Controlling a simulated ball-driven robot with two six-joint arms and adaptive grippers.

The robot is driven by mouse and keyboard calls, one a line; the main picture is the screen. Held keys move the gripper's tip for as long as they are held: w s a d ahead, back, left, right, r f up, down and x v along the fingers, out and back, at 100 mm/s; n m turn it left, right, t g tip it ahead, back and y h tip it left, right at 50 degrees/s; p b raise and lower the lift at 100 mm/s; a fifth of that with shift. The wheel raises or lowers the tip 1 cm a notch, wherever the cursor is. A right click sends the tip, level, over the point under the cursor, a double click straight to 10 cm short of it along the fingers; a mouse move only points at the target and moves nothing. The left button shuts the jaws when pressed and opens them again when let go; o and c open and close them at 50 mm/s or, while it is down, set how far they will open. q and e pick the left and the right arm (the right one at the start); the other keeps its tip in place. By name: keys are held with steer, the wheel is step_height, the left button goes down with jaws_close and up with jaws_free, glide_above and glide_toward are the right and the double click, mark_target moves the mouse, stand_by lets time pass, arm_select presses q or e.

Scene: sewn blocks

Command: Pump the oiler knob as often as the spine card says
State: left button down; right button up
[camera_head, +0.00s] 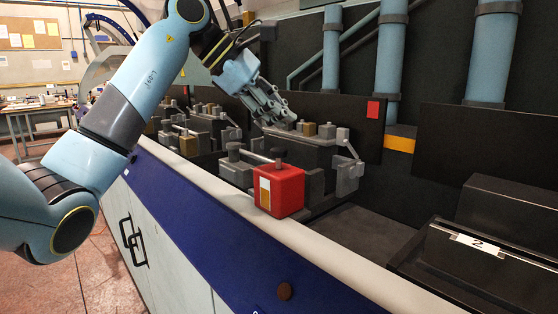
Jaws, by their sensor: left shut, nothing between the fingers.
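The oiler is a red box (283,193) with a pale and amber window on its front, on the machine behind the pale front rail. Its dark knob (280,155) stands upright on top. My left gripper (290,120) is shut and empty, pointing down to the right above the grey machine parts, up and behind the knob. It looks apart from the knob. A white card (480,244) reading "2" lies on the dark ledge at the right, probably the spine card. My right gripper is out of view.
Grey blocks and rods (322,160) surround the oiler behind and left. A dark panel with a red tag (373,110) stands behind. The pale rail (250,208) runs along the front. A dark recess lies right of the oiler.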

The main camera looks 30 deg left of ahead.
mark_target(280, 149)
arm_select(q)
steer(key=shift+f+b, duration=0.65)
steer(key=shift+f, duration=0.55)
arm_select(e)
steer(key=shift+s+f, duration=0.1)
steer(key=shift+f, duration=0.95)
arm_select(q)
steer(key=shift+f, duration=0.1)
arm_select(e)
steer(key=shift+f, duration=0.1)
arm_select(q)
steer(key=shift+f+b, duration=0.35)
steer(key=shift+b, duration=0.1)
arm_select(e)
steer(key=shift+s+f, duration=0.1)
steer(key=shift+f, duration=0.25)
